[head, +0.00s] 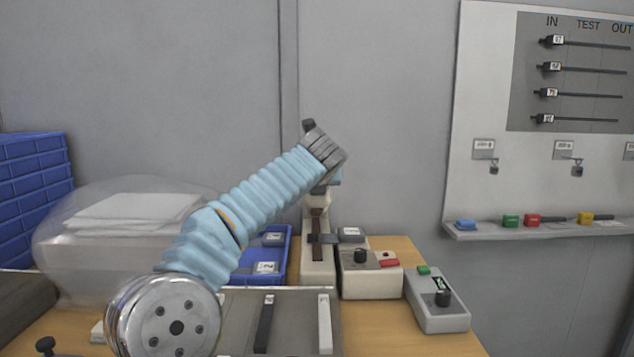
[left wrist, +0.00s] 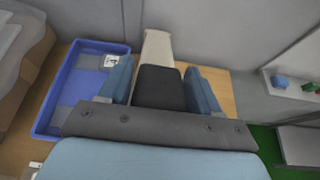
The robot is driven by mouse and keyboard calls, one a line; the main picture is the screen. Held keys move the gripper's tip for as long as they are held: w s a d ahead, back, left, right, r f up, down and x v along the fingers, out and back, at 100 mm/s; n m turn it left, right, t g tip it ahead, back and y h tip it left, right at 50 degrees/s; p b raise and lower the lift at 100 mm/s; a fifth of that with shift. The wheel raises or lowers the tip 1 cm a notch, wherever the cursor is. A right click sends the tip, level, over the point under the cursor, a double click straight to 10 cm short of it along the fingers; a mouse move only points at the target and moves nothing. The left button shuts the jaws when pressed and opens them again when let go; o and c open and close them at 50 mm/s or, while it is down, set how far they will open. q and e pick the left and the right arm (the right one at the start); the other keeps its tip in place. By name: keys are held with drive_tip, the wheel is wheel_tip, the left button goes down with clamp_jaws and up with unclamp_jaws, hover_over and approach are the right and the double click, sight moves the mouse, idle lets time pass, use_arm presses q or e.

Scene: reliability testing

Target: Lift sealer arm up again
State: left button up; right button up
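The sealer (head: 318,268) is a narrow beige device at the back of the table. Its beige upper part rises towards my left gripper (head: 334,180), which mostly hides the top. In the left wrist view the beige sealer arm (left wrist: 158,48) ends in a dark handle (left wrist: 160,86). The blue fingers of my left gripper (left wrist: 162,88) stand on either side of this handle, very close to it. I cannot tell whether they press on it. My right gripper is in neither view.
A blue tray (head: 285,240) with labelled items is left of the sealer. A beige control box (head: 372,283) and a grey box (head: 440,313) with knobs stand to its right. A clear bag (head: 60,240) with white sheets is at left. A wall board (head: 480,80) is at right.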

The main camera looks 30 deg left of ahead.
use_arm(q)
drive_tip(key=shift+o, duration=1.1)
drive_tip(key=v, duration=1.3)
drive_tip(key=shift+s+d, duration=0.2)
drive_tip(key=shift+s, duration=0.15)
